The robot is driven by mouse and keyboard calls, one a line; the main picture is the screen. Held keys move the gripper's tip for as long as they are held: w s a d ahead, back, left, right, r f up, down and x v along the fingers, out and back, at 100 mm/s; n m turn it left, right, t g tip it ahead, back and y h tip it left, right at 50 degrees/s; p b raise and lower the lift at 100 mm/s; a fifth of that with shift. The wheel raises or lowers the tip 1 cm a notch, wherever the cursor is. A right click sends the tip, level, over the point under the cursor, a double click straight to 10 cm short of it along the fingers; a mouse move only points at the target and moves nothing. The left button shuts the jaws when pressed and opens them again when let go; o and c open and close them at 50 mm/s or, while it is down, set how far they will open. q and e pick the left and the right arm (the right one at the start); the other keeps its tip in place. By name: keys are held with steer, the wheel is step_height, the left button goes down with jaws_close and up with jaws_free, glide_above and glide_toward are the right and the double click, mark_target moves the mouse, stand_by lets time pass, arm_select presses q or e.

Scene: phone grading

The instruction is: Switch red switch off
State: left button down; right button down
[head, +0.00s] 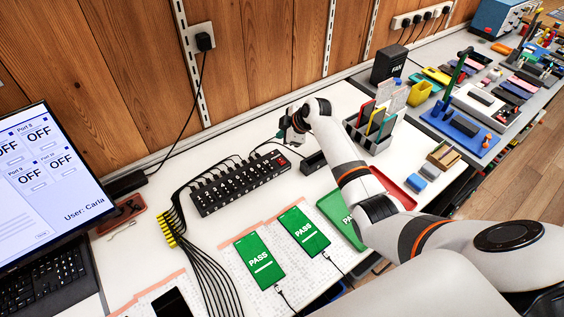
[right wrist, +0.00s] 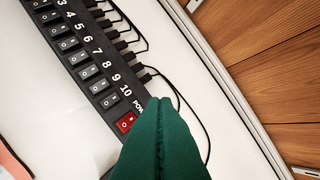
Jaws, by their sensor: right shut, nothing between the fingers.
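The red switch (head: 281,161) sits at the right end of a black power strip (head: 240,184) on the white bench. In the right wrist view the red switch (right wrist: 126,122) lies beside the "POW" lettering, at the end of a row of numbered black switches. My right gripper (head: 285,136) is shut and empty, just behind the strip's right end. Its green fingers (right wrist: 158,102) are pressed together in the right wrist view, next to the red switch and partly covering the strip's end. Contact with the switch cannot be told. My left gripper is not in view.
Black cables run from the strip to a yellow connector row (head: 166,232). Phones showing green PASS screens (head: 260,260) lie in front. A monitor (head: 42,170) at left shows several OFF labels. A file rack (head: 370,132) stands to the right.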

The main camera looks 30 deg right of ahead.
steer(key=f, duration=0.1)
steer(key=b, duration=0.6)
glide_above(279, 161)
steer(key=s+d, duration=0.1)
steer(key=s, duration=0.1)
step_height(279, 161, down, 7)
steer(key=shift+r, duration=0.15)
steer(key=shift+f, duration=0.5)
stand_by(0.4)
steer(key=shift+f, duration=0.15)
stand_by(0.4)
steer(key=shift+s+f+b, duration=0.1)
steer(key=shift+f+b, duration=0.15)
steer(key=shift+b, duration=0.05)
steer(key=shift+f, duration=0.3)
stand_by(0.6)
steer(key=shift+r, duration=0.15)
